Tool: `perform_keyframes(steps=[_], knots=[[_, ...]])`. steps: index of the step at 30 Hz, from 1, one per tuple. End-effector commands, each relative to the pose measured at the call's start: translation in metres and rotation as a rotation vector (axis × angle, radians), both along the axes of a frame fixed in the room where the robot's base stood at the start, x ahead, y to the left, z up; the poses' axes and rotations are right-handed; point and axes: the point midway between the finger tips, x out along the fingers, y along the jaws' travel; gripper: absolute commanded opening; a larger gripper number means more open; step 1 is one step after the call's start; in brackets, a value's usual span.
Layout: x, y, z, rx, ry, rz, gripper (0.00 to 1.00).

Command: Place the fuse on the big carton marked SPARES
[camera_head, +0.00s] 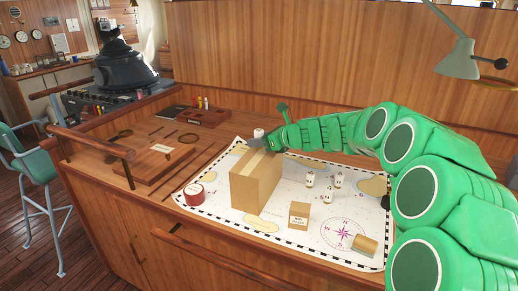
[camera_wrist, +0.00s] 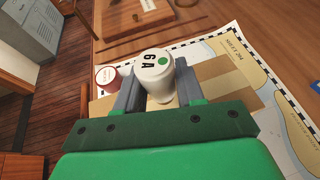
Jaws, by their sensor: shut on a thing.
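My gripper (camera_head: 266,139) is shut on a white fuse (camera_head: 258,133). In the wrist view the fuse (camera_wrist: 157,72) sits between the two grey fingers (camera_wrist: 158,90), its end with "6A" and a green dot facing the camera. The big brown carton (camera_head: 252,186) stands upright on the chart, with tape along its top. My gripper and the fuse are at its top; the carton's cardboard (camera_wrist: 222,70) shows behind the fuse in the wrist view. I cannot tell whether the fuse touches the carton. No SPARES marking is readable on the visible faces.
A red round tin (camera_head: 194,195) is left of the big carton. A wooden box (camera_head: 155,163) lies further left.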

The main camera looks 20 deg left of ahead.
Motion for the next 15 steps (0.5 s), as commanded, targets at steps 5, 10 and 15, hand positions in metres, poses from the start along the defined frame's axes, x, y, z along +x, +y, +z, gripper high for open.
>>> perform_keyframes(steps=[5, 10, 15], knots=[[0.000, 0.000, -0.025, 0.001, 0.004, -0.002, 0.08], [0.000, 0.000, -0.030, 0.000, -0.001, -0.002, 0.08], [0.000, 0.000, -0.030, 0.000, 0.000, -0.001, 0.08]])
